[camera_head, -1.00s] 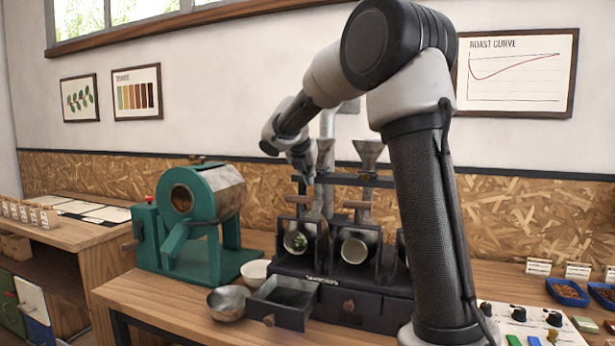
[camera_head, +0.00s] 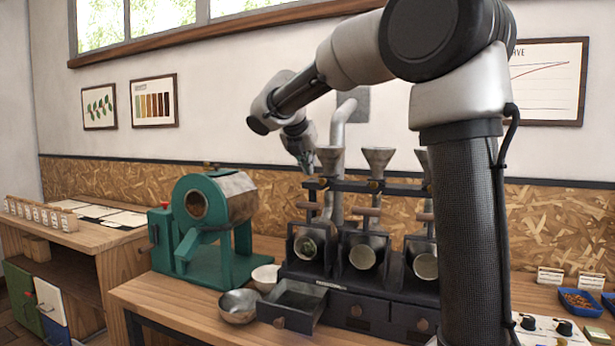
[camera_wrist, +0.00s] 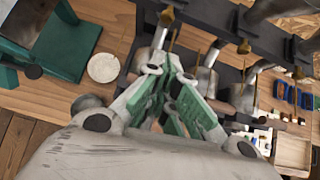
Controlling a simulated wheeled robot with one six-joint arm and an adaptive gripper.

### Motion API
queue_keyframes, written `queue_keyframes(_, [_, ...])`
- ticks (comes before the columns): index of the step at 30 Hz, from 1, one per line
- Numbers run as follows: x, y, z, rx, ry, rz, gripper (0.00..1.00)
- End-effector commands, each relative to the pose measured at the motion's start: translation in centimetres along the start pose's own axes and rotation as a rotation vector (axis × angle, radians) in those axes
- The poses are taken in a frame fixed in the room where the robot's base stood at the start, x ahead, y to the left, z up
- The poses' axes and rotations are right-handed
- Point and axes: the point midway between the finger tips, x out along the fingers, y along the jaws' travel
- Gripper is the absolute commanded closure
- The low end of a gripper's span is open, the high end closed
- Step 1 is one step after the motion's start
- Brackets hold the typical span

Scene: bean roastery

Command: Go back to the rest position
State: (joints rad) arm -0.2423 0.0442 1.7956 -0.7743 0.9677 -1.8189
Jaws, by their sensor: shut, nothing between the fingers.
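My gripper (camera_head: 308,166) hangs from the raised arm, close to the funnels at the left end of the dark sample roaster (camera_head: 388,300). In the wrist view my gripper (camera_wrist: 175,112) is shut, with nothing held between its green-padded fingers. The fingers point down over the roaster's barrels and wooden handles. I cannot tell from the head view how far the fingertips are from the left funnel (camera_head: 329,158).
The roaster's front drawer (camera_head: 292,309) is pulled out. A metal bowl (camera_head: 239,305) and a white bowl (camera_head: 266,277) stand left of it. A green drum machine (camera_head: 216,222) stands further left. Free room lies above the bench, in front of the wall.

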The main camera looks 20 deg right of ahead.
Motion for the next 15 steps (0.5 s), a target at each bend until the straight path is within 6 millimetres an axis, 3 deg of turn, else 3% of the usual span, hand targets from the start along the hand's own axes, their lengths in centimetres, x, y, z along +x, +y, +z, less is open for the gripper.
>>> queue_keyframes(7, [-0.5, 0.0, 0.0, 0.03, 0.001, -0.001, 1.0])
queue_keyframes(11, [-0.3, 0.0, -0.5, 0.243, 0.016, 0.0, 1.0])
queue_keyframes(13, [0.7, -0.4, -2.7, 0.449, 0.07, -0.022, 1.0])
queue_keyframes(15, [1.8, -1.7, -6.4, 0.7, 0.147, -0.073, 1.0])
